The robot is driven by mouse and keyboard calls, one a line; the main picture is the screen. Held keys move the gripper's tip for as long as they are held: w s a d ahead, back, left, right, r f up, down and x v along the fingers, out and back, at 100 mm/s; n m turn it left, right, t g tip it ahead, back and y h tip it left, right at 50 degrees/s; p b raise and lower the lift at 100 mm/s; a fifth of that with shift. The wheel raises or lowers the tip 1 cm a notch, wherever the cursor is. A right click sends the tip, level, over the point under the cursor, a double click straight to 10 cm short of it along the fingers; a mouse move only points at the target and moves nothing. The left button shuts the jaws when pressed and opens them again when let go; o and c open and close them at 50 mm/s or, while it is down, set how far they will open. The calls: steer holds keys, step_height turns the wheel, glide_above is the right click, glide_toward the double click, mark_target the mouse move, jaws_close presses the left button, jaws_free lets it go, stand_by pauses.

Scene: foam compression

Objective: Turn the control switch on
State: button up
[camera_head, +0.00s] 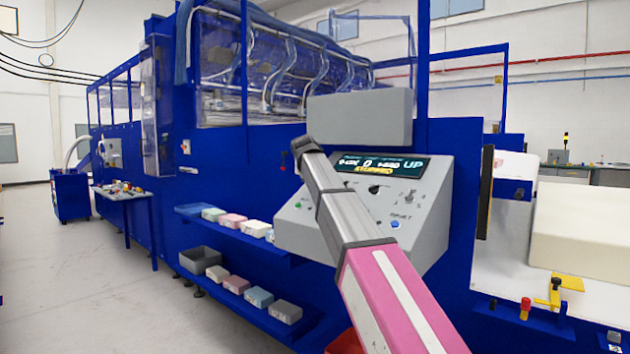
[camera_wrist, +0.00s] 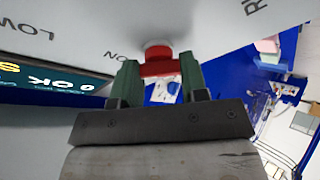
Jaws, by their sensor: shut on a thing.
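The control panel (camera_head: 430,215) is a grey sloped console on the blue machine, with a lit display (camera_head: 380,167). In the wrist view, the control switch (camera_wrist: 160,69) is a red piece on a pale round base (camera_wrist: 157,49), standing out from the panel face. An upside-down ON label (camera_wrist: 118,56) is beside it. My gripper (camera_wrist: 160,72) has its green fingers on both sides of the red piece and is shut on it. In the head view, my arm crosses in front of the panel's left part, and the switch and my fingertips are hidden.
Shelves left of the panel hold several foam blocks (camera_head: 232,220) and a dark bin (camera_head: 200,258). A large pale foam block (camera_head: 585,232) lies on the machine bed at right. A blue button (camera_head: 395,225) and small toggles are on the panel. The floor at left is clear.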

steer(key=shift+m, duration=0.5)
steer(key=o, duration=0.9)
steer(key=shift+s+r, duration=0.1)
steer(key=shift+s, duration=0.05)
steer(key=v, duration=1)
steer(key=shift+s+a+r, duration=0.1)
steer(key=shift+s+a, duration=0.15)
steer(key=shift+a, duration=0.05)
